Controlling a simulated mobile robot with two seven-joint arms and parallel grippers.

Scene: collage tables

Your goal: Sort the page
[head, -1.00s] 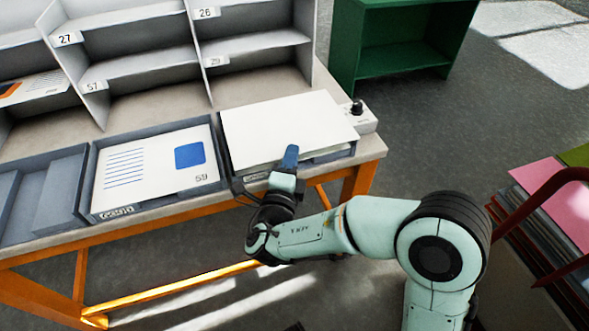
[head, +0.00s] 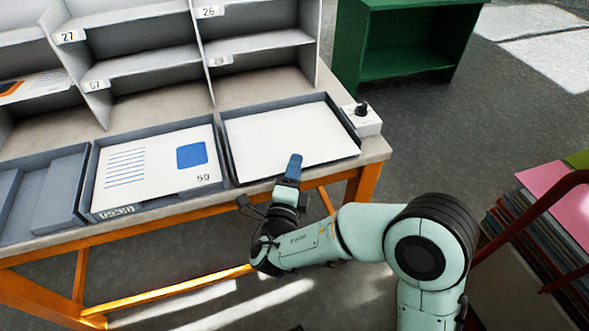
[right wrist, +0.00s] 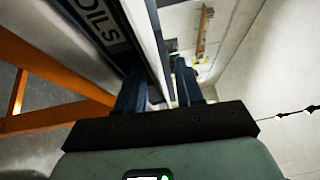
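A large white page (head: 300,140) lies flat inside the right-hand grey tray (head: 352,153); no print shows on its upper side. My right gripper (head: 292,170) is at the front edge of that tray, coming from the near side. In the right wrist view, the fingers of this gripper (right wrist: 160,92) stand apart on either side of a narrow gap, near the tray front with its label "OILS" (right wrist: 97,35). My left gripper is out of view.
Numbered grey pigeonholes (head: 150,62) stand behind the trays, with a printed sheet (head: 40,85) in one at left. A small white box with a black knob (head: 362,117) sits right of the trays. A green shelf (head: 405,60) and a rack of coloured sheets (head: 550,205) stand beyond.

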